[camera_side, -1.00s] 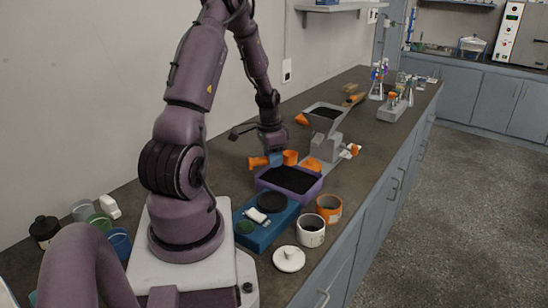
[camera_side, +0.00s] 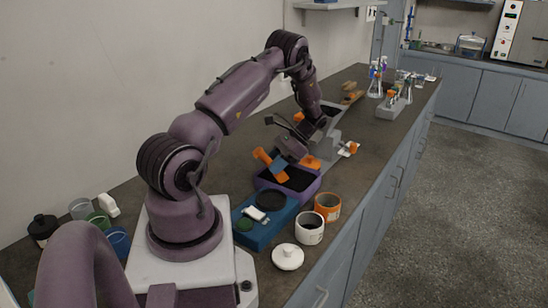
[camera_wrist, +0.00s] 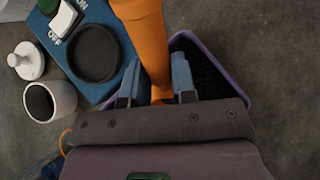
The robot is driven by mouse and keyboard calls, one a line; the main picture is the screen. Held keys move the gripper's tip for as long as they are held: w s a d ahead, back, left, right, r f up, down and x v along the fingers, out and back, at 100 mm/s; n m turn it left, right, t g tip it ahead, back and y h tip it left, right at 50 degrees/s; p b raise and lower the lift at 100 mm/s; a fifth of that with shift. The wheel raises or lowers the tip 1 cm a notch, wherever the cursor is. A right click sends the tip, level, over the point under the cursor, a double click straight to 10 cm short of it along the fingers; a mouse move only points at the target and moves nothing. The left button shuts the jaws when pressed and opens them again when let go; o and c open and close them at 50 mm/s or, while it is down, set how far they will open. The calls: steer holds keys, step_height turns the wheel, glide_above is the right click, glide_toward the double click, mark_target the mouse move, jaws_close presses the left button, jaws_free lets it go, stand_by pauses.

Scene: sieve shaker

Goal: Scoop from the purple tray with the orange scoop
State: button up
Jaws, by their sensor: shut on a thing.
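The purple tray (camera_side: 312,190), filled with dark granular material, sits on the counter. In the wrist view its rim (camera_wrist: 207,46) shows behind the fingers. My gripper (camera_side: 275,165) is over the tray's far left part, its blue fingers shut on the orange scoop (camera_side: 262,156). In the side view the scoop is tilted, handle end up to the left and a small orange part low over the dark material. I cannot tell whether it touches. In the wrist view the scoop's handle (camera_wrist: 145,35) passes between the fingers (camera_wrist: 157,88), and its bowl is mostly hidden.
A white jar (camera_side: 310,233), an orange-banded jar (camera_side: 328,207) and a white lid (camera_side: 288,257) stand at the right.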

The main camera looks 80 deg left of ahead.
steer(key=shift+w+f, duration=0.15)
steer(key=shift+f, duration=0.4)
steer(key=shift+w+a, duration=0.2)
steer(key=shift+w, duration=0.65)
steer(key=shift+w+a, duration=0.15)
steer(key=shift+w, duration=0.7)
steer(key=shift+s+t, duration=0.2)
steer(key=shift+t, duration=0.3)
steer(key=t, duration=0.2)
steer(key=s+f+t+y, duration=0.1)
steer(key=t, duration=0.3)
steer(key=shift+s+d+f, duration=0.15)
steer(key=shift+s+f, duration=0.15)
steer(key=shift+f, duration=0.1)
steer(key=shift+w+r, duration=0.1)
steer(key=shift+r, duration=0.05)
steer(key=shift+r+g, duration=0.6)
steer(key=shift+r, duration=0.15)
steer(key=shift+s+r, duration=0.2)
steer(key=shift+s, duration=0.2)
steer(key=shift+s+d+r+t+y, duration=0.1)
steer(key=shift+s+t+y, duration=0.05)
steer(key=shift+t, duration=0.6)
steer(key=shift+s+r+t+y, duration=0.1)
steer(key=shift+r+t+y, duration=0.1)
steer(key=shift+t, duration=0.5)
steer(key=shift+s+d+r+t+y, duration=0.1)
steer(key=shift+s+t+y, duration=0.05)
steer(key=shift+t, duration=0.6)
